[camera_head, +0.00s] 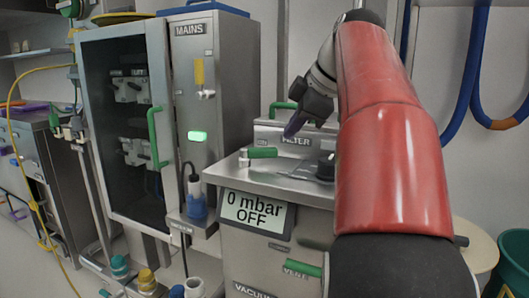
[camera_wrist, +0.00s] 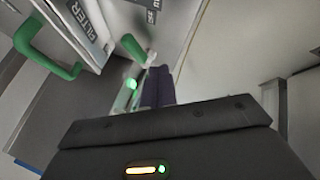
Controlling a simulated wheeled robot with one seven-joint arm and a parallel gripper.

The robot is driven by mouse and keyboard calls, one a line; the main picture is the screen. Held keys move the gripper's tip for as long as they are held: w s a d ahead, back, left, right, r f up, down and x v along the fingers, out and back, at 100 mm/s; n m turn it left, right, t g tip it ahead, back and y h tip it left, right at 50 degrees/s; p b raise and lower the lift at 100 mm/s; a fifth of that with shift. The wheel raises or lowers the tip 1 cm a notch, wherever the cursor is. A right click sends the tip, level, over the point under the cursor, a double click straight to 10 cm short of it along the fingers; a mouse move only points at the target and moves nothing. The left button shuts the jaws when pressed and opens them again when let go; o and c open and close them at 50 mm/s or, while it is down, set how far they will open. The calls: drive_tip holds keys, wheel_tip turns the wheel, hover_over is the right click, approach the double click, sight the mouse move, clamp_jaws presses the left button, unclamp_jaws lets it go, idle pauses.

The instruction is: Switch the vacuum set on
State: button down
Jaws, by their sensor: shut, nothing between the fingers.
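The vacuum set (camera_head: 245,270) is a grey metal cabinet in the middle of the head view, labelled VACUUM. Its display (camera_head: 256,212) reads "0 mbar OFF". A green VENT handle (camera_head: 303,268) is on the front. My gripper (camera_head: 293,127) is above the top, in front of the FILTER box, with its purple fingers together and empty. They also show in the wrist view (camera_wrist: 157,88); contact cannot be told.
A MAINS cabinet (camera_head: 222,80) with a lit green button (camera_head: 197,136) stands at the left, beside a glass-fronted cabinet (camera_head: 120,120) with a green handle. Blue hoses (camera_head: 470,80) hang at the right wall. A green bin (camera_head: 512,262) stands at lower right.

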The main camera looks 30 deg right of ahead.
sight(258, 156)
drive_tip(key=b+x, duration=0.2)
drive_tip(key=x, duration=0.7)
drive_tip(key=shift+w+f, duration=0.25)
drive_tip(key=shift+f, duration=0.1)
drive_tip(key=w, duration=0.1)
drive_tip(key=w+d, duration=0.1)
drive_tip(key=w, duration=0.1)
drive_tip(key=shift+w+d+r+p, duration=0.1)
drive_tip(key=shift+d+p, duration=0.05)
drive_tip(key=shift+p, duration=0.25)
drive_tip(key=shift+w+d, duration=0.15)
drive_tip(key=shift+w, duration=0.2)
